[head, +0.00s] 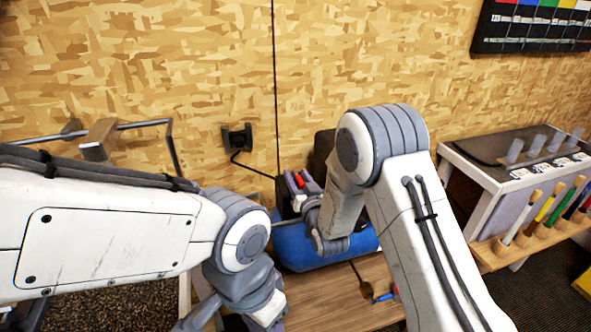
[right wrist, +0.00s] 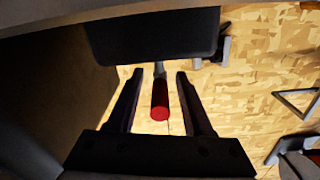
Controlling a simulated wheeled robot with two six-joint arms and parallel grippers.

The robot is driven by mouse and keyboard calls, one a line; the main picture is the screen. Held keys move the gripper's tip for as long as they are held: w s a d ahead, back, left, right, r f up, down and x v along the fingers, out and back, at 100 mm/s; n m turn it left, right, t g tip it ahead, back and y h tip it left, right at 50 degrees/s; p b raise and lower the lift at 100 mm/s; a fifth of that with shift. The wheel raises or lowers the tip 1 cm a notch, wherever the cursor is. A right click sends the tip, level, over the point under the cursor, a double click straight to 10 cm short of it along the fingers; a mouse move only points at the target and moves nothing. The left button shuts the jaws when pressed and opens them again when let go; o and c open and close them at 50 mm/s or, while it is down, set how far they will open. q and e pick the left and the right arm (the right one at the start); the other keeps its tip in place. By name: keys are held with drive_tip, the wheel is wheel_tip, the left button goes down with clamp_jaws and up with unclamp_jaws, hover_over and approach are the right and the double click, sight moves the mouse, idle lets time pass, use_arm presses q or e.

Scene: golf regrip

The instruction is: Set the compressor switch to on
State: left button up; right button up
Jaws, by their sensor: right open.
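The compressor's blue tank (head: 292,246) sits low against the wall in the head view, partly hidden by my right arm. Small red parts (head: 309,183) and dark parts show above it. In the right wrist view a red cylindrical knob (right wrist: 160,100) on a grey stem lies between the fingers of my right gripper (right wrist: 160,76); it looks like the switch lever. The fingers are open, with a gap on each side of the knob. My left arm reaches in from the left of the head view; its gripper is only partly seen at the bottom edge, its jaws unclear.
A dark block (right wrist: 150,35) hangs just above the knob in the right wrist view. A wall outlet (head: 237,138) with a cord is behind. A bench (head: 478,160) with a row of coloured-handled tools (head: 548,214) stands at right. A metal rack (head: 145,124) is at left.

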drive_tip(key=shift+x, duration=0.8)
clamp_jaws()
idle(0.9)
